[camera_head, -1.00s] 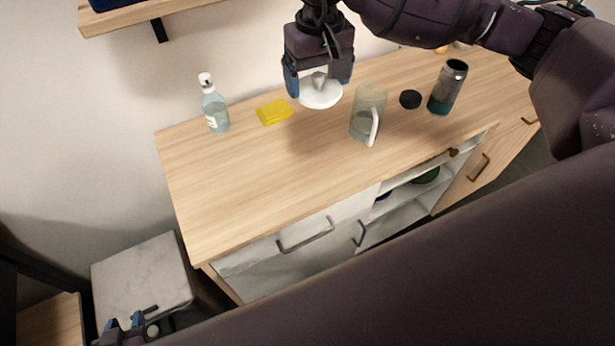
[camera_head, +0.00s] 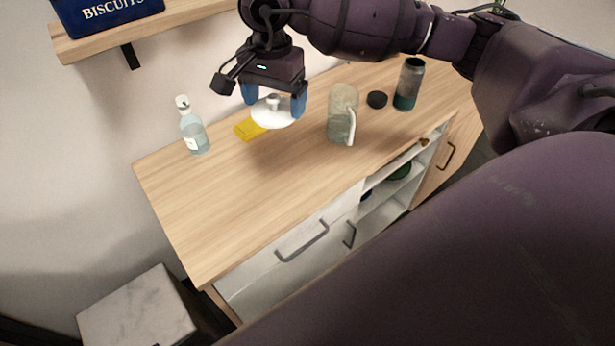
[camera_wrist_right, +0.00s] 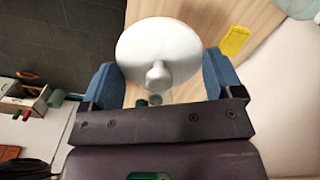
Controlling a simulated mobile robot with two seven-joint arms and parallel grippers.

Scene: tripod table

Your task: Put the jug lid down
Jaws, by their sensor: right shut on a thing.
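The jug lid (camera_head: 272,117) is a white disc with a knob on top. The clear jug (camera_head: 341,112) with a white handle stands upright and uncovered on the counter, right of the lid. My left gripper is not in view.
The yellow sponge (camera_head: 249,129) and a clear bottle (camera_head: 192,128) stand to the left. A black round lid (camera_head: 377,99) and a dark tumbler (camera_head: 409,84) are right of the jug. The front left counter is clear. A shelf (camera_head: 150,35) hangs above.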

